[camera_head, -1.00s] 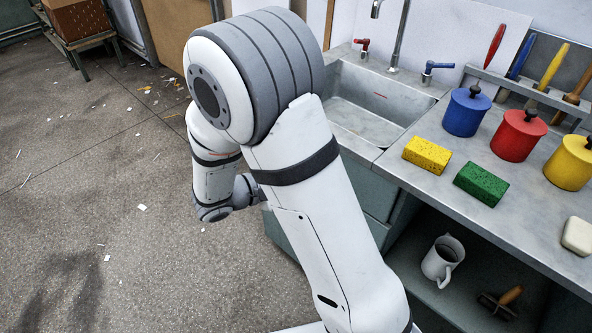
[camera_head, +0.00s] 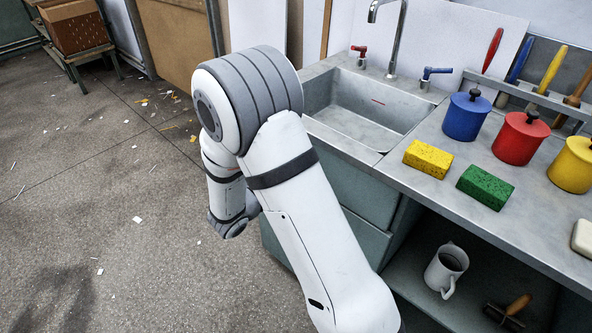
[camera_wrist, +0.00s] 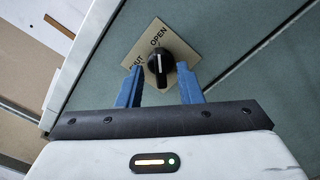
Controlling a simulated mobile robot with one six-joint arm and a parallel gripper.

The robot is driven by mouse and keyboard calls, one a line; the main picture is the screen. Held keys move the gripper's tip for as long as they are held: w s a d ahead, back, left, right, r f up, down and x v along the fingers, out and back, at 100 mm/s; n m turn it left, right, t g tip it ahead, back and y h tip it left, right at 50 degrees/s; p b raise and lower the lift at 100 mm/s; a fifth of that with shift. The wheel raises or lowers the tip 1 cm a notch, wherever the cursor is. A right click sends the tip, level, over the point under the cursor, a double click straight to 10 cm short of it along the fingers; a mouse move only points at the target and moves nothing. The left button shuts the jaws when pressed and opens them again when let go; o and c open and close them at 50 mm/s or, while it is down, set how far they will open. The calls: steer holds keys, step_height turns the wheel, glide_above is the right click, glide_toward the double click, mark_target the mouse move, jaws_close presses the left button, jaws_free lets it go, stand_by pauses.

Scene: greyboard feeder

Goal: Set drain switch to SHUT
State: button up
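The drain switch is a black rotary knob (camera_wrist: 161,66) on a beige plate (camera_wrist: 178,44), mounted on a grey-green panel, in the wrist view. The plate reads OPEN at the top and SHUT, partly covered, at the left. The knob's white mark points up, toward OPEN. My gripper (camera_wrist: 160,79) is open, one blue finger on each side of the knob's lower part. A gap shows between the knob and each finger; I see no contact. In the head view my arm hides the switch.
A sink (camera_head: 365,105) with red and blue taps is set in the counter. Yellow (camera_head: 428,159) and green (camera_head: 485,187) sponges and several coloured canisters stand right of it. A white jug (camera_head: 446,268) sits on the shelf below. The floor at left is open, with scattered scraps.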

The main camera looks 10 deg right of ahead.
jaws_close()
stand_by(0.3)
